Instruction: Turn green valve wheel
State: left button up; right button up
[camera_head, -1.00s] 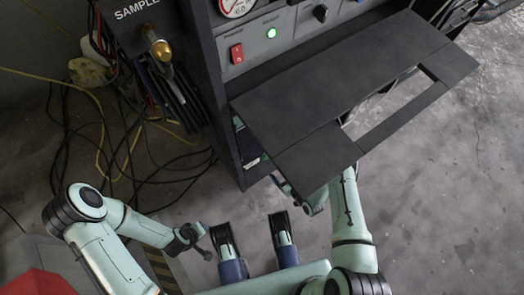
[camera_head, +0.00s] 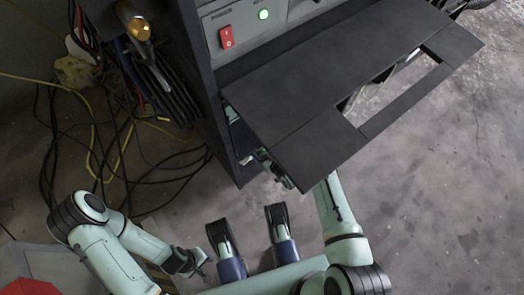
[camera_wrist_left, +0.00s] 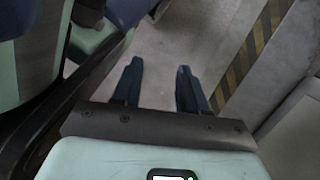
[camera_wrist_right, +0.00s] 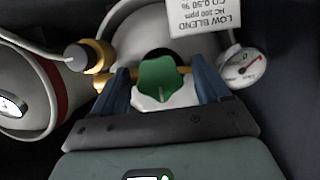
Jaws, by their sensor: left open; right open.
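The green valve wheel (camera_wrist_right: 158,78) shows in the right wrist view, on a brass valve (camera_wrist_right: 101,66) of a pale gas cylinder (camera_wrist_right: 150,28). My right gripper (camera_wrist_right: 162,74) is open, with one finger on each side of the wheel and a gap visible on both sides. In the head view the right arm reaches under the dark shelf, which hides most of its gripper; the wheel is hidden there too. My left gripper (camera_head: 203,262) hangs low over the floor at the left. The left wrist view shows its open, empty fingers (camera_wrist_left: 160,70).
The dark shelf (camera_head: 310,100) juts from the cabinet (camera_head: 228,160) over my right arm. Beside the wheel are a pressure gauge (camera_wrist_right: 241,69), a white label (camera_wrist_right: 204,12) and a second cylinder (camera_wrist_right: 30,90). Loose cables (camera_head: 105,150) lie on the floor at left.

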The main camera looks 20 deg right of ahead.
jog(key=c, duration=1)
jog(key=shift+o, duration=0.2)
pick_arm(q)
jog(key=shift+w+r, duration=0.1)
jog(key=shift+w, duration=0.1)
